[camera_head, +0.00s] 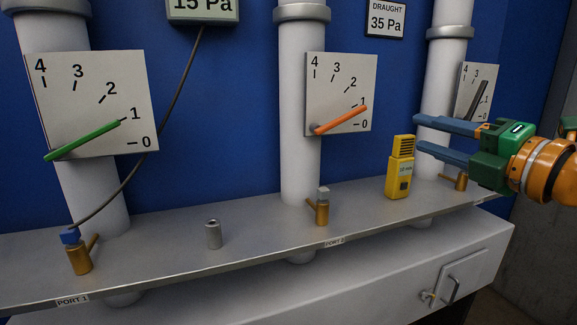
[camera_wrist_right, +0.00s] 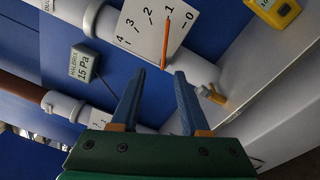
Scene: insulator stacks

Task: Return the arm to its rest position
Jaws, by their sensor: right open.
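My right gripper (camera_head: 418,132) reaches in from the right in the head view, with its two blue fingers apart and nothing between them. It is in front of the right-hand pipe and dial, above and to the right of the yellow meter (camera_head: 399,168). The wrist view also shows the right gripper (camera_wrist_right: 160,72) with spread, empty fingers. Beyond them is the middle dial (camera_wrist_right: 148,28) with its orange pointer (camera_wrist_right: 166,44). My left gripper is in neither view.
A grey shelf (camera_head: 265,224) carries brass valves (camera_head: 80,258) and a small grey cap (camera_head: 213,234). A left dial (camera_head: 95,75) has a green pointer near 1. A cable runs from the 15 Pa display (camera_head: 203,8) to the left valve.

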